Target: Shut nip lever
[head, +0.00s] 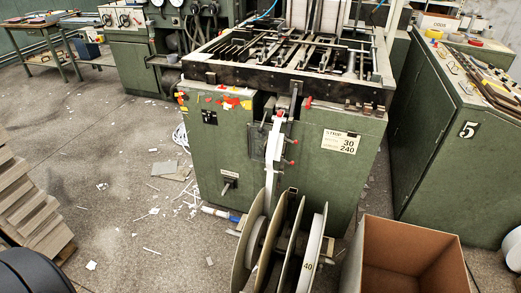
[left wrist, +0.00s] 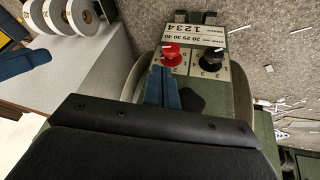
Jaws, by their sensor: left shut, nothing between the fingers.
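The green feeder machine (head: 220,150) stands in the middle of the head view. On its front, a white strip (head: 272,140) hangs past a small dark bracket with several red-tipped handles (head: 291,115). A dark upright lever (head: 294,98) stands above them at the machine's top edge. I cannot tell for sure which of these is the nip lever. My left gripper (left wrist: 161,86) shows only in the left wrist view, its blue fingers shut and empty. Behind the fingers is a panel with a red knob (left wrist: 170,52) and a black knob (left wrist: 211,56). My right gripper is in neither view.
Large reel discs (head: 288,245) stand in front of the machine, with an open cardboard box (head: 410,260) to their right. A green cabinet (head: 430,150) marked 5 stands at right. Stacked boards (head: 28,210) are at left. Scraps litter the open floor.

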